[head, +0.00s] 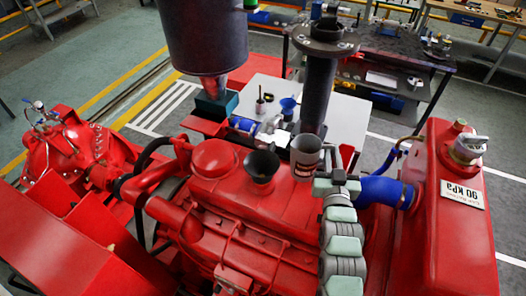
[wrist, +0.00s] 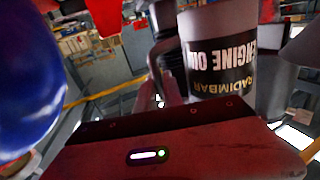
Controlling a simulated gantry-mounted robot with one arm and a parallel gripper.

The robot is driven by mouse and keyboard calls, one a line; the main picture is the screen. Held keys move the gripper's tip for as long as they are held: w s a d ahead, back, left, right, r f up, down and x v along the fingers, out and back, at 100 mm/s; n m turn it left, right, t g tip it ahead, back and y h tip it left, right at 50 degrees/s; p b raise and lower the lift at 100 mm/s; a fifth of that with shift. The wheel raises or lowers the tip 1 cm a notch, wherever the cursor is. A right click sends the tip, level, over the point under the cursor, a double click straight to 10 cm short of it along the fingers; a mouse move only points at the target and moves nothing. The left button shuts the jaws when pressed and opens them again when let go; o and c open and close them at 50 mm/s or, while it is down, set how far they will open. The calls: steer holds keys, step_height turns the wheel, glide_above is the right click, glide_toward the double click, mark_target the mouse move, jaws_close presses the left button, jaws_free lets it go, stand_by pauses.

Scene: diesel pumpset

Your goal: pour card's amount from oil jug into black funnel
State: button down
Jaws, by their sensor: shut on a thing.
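The oil jug (head: 305,158) is a grey cylinder with a dark label band, seen in the head view over the red engine. In the wrist view the jug (wrist: 222,68) shows the words ENGINE OIL, upside down in the picture. My gripper (head: 318,168) is shut on the jug, whose open top faces up, with no clear tilt. The black funnel (head: 261,166) stands on the engine top, left of the jug and apart from it. No liquid stream shows. The oil level inside the jug cannot be made out, and I cannot read a card.
A tall dark exhaust pipe (head: 318,95) rises just behind the jug. A large dark cylinder (head: 203,35) hangs at the upper left. A blue hose (head: 385,192) and the red radiator tank (head: 458,225) are at right. A white table (head: 345,115) with small items stands behind.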

steer(key=shift+s, duration=0.15)
steer(key=shift+a+r, duration=0.15)
steer(key=shift+s+a+r+n, duration=0.1)
steer(key=shift+a+r+n, duration=0.2)
steer(key=shift+n, duration=0.25)
steer(key=shift+a+r+n, duration=0.2)
steer(key=shift+r+n, duration=0.2)
steer(key=shift+n, duration=0.15)
steer(key=a+r+n+t+y+b, duration=0.1)
steer(key=a+r+n+b, duration=0.1)
steer(key=a+r+n, duration=0.3)
steer(key=shift+s+a+r+n+t, duration=0.3)
steer(key=shift+s+a+r+n, duration=0.1)
steer(key=shift+r+n, duration=0.85)
steer(key=shift+a+r+n, duration=0.1)
steer(key=shift+r+n, duration=0.1)
steer(key=shift+n, duration=0.05)
steer(key=shift+a+r+n+y, duration=0.15)
steer(key=shift+r+n+y, duration=0.1)
steer(key=shift+n+y, duration=0.05)
